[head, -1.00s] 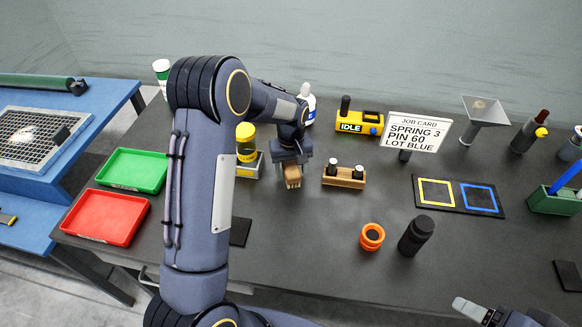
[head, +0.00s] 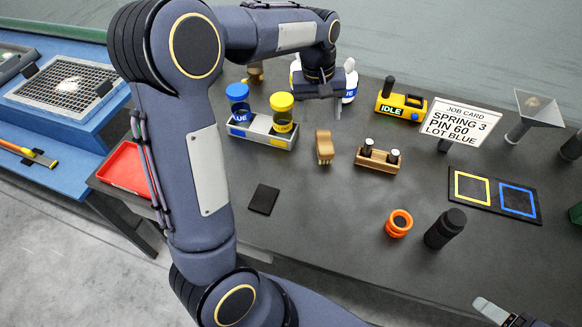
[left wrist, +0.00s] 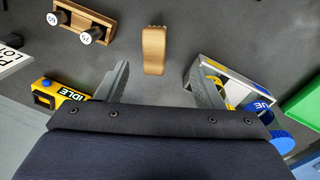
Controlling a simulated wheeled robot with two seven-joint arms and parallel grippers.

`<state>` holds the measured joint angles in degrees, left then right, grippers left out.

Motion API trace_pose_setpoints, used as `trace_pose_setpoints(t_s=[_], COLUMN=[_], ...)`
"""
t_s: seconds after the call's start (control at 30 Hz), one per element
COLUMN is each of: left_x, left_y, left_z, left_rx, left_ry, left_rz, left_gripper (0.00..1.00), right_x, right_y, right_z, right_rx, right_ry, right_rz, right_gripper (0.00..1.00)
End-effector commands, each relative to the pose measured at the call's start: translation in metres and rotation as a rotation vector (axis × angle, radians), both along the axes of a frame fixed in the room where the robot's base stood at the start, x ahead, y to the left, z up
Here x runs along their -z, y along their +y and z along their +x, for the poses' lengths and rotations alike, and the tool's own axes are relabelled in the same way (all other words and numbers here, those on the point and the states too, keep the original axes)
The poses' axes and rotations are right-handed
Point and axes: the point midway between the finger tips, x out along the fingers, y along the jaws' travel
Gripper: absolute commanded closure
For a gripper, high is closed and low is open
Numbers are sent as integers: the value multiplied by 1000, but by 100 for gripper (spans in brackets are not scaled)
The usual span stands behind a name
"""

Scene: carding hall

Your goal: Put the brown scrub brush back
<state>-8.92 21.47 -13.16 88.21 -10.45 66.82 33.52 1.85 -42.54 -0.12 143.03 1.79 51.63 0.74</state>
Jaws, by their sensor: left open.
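The brown scrub brush (head: 325,147) rests on the dark table between the jar rack and the small wooden block, clear of both. In the left wrist view the brush (left wrist: 154,50) lies ahead of the jaws, with a gap between. My left gripper (head: 323,97) is behind the brush in the head view, apart from it. Its fingers (left wrist: 160,87) are spread wide with nothing between them. My right gripper (head: 492,311) shows only partly at the lower right edge, so its jaws are unclear.
A rack (head: 262,137) holds blue- and yellow-lidded jars. A dark square pad (head: 263,199) lies in front. An orange ring (head: 398,223) and black cylinder (head: 445,229) stand at front right. The front middle is clear.

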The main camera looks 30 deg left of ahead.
Motion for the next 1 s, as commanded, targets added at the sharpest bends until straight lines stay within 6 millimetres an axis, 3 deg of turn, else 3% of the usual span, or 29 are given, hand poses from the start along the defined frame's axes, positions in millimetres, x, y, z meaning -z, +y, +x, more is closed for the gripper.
trace_pose_setpoints(t_s=[0.1,0.3,0.5,0.6,0.8,1.0], left_x=[-26,-47,-42,-33,-19,-17], left_y=[2,-11,-32,-42,-54,-55], left_z=[-48,-128,-201,-227,-252,-254], left_rx=[61,183,301,346,396,403], left_ry=[-86,-240,-396,-455,-516,-522], left_rz=[-75,-148,-155,-141,-117,-114], left_gripper=[38,38,38,38,38,38], right_x=[0,0,0,0,0,0], right_y=[0,0,0,0,0,0], right_z=[0,0,0,0,0,0], right_rx=[0,0,0,0,0,0], right_ry=[0,0,0,0,0,0], right_rz=[0,0,0,0,0,0], right_gripper=[28,28,28,28,28,28])
